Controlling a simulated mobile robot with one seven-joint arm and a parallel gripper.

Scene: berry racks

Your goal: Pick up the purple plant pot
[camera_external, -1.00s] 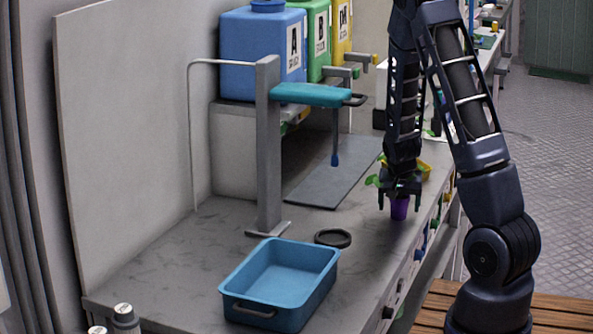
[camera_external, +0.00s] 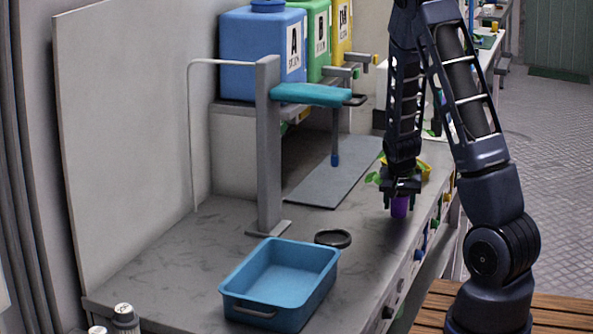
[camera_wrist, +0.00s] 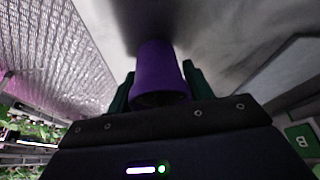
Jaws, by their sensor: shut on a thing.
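The purple plant pot (camera_external: 400,207) is at the right edge of the grey workbench, under my gripper (camera_external: 400,192). In the wrist view the pot (camera_wrist: 160,72) sits between the two dark green fingers of my gripper (camera_wrist: 158,82), which are shut on it. The fingers and palm hide part of the pot. I cannot tell whether its base touches the bench.
A blue tray (camera_external: 232,296) and a black ring (camera_external: 333,238) stand on the bench to the left. A grey stand (camera_external: 268,150) with a teal arm is behind them. A yellow pot (camera_external: 425,170) with green leaves is close behind my gripper.

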